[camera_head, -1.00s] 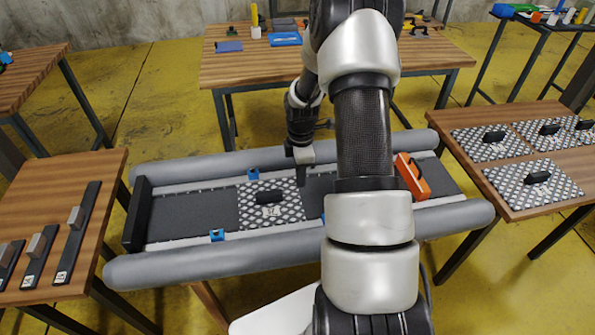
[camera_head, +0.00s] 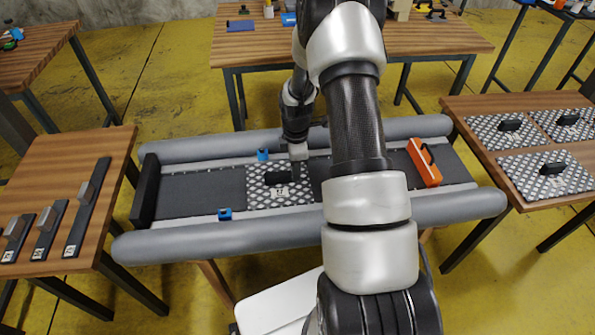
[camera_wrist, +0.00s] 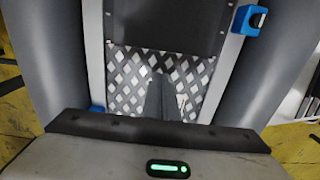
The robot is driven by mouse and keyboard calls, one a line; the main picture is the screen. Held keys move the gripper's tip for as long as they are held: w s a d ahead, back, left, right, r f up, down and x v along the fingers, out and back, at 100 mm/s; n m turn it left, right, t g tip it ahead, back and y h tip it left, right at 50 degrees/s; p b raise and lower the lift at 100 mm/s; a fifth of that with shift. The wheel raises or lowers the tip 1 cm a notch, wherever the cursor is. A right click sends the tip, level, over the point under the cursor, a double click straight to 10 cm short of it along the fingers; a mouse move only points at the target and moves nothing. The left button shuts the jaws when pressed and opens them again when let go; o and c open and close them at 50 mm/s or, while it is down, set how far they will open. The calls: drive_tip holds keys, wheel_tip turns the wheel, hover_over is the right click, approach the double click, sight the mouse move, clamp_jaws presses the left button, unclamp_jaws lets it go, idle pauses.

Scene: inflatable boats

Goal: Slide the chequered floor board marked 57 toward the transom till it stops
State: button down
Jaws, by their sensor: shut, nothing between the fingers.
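The chequered floor board (camera_head: 256,198), with a black handle (camera_head: 275,181) and a small pale label (camera_head: 280,192), lies in the boat's floor; I cannot read the label clearly. The black transom (camera_head: 145,192) stands at the boat's left end, with dark flooring between it and the board. My gripper (camera_head: 296,178) is shut and empty, pointing down over the board at the handle's right end; I cannot tell whether it touches. The wrist view shows the shut fingers (camera_wrist: 161,85) over the chequered board (camera_wrist: 127,80), with the handle hidden there.
Grey tubes (camera_head: 200,247) flank the floor, with blue clips (camera_head: 225,214) along the edges. An orange case (camera_head: 424,163) lies at the right. Side tables hold dark bars (camera_head: 87,205) and more chequered boards (camera_head: 545,172). The floor toward the transom (camera_head: 200,193) is clear.

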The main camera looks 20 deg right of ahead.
drive_tip(key=w+a+b, duration=0.1)
drive_tip(key=w+a, duration=0.1)
drive_tip(key=a, duration=0.7)
drive_tip(key=w+a, duration=0.3)
drive_tip(key=a, duration=0.6)
drive_tip(key=w+a+b, duration=0.1)
drive_tip(key=w+a, duration=0.2)
drive_tip(key=a, duration=0.6)
drive_tip(key=shift+a+b, duration=0.35)
drive_tip(key=shift+a, duration=0.1)
